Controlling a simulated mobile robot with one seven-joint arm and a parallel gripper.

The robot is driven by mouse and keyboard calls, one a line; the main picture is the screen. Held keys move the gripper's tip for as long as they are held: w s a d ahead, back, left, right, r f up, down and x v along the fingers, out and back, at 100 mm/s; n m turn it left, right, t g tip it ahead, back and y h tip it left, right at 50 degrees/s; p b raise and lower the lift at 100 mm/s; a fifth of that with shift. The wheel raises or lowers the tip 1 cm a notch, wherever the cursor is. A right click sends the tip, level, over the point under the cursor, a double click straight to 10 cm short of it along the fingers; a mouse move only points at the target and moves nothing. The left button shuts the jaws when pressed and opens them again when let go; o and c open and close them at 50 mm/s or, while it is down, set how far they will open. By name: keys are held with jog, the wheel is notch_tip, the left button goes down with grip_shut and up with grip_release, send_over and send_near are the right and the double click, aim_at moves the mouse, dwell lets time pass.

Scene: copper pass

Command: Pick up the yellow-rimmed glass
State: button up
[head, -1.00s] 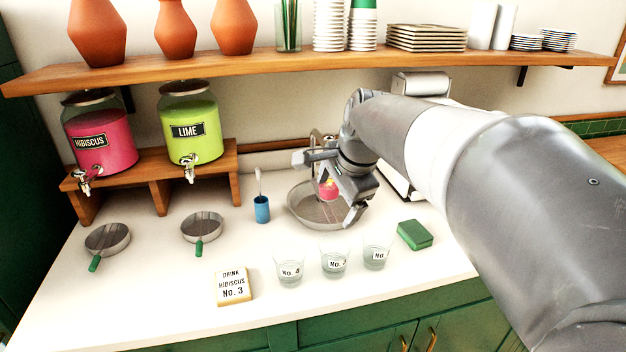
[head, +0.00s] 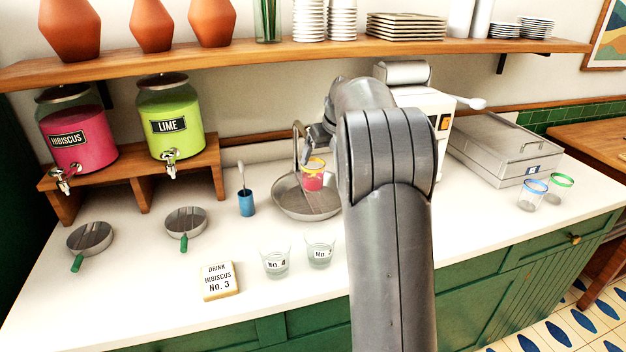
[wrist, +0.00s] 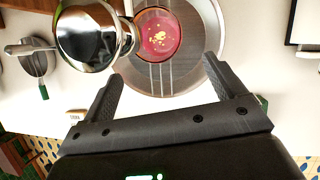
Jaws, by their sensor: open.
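The yellow-rimmed glass (head: 314,182), holding pink drink, stands in the round steel basin (head: 284,206) beside the tap (head: 299,146) in the head view. In the wrist view I look down on the pink drink in the glass (wrist: 158,36), with yellow bits in it. My gripper (wrist: 163,74) is open and empty in the wrist view, its two fingers spread below the glass in the picture and apart from it. In the head view my own arm hides the gripper.
The shiny tap (wrist: 92,34) is close by the glass, near the left finger in the wrist view. A blue cup (head: 246,204) is left of the basin. Blue- and green-rimmed glasses (head: 533,196) stand far right.

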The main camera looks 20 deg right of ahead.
aim_at(314, 172)
jog(key=x, duration=1)
jog(key=shift+w+f, duration=0.1)
jog(key=shift+w, duration=0.1)
jog(key=shift+c, duration=0.5)
jog(key=c, duration=1.2)
jog(key=shift+o, duration=0.2)
jog(key=shift+r, duration=0.25)
jog(key=shift+r, duration=0.5)
jog(key=s+d, duration=0.3)
jog(key=s, duration=0.5)
notch_tip(314, 172, up, 14)
jog(key=shift+w+a+f, duration=0.15)
jog(key=shift+w+f, duration=0.05)
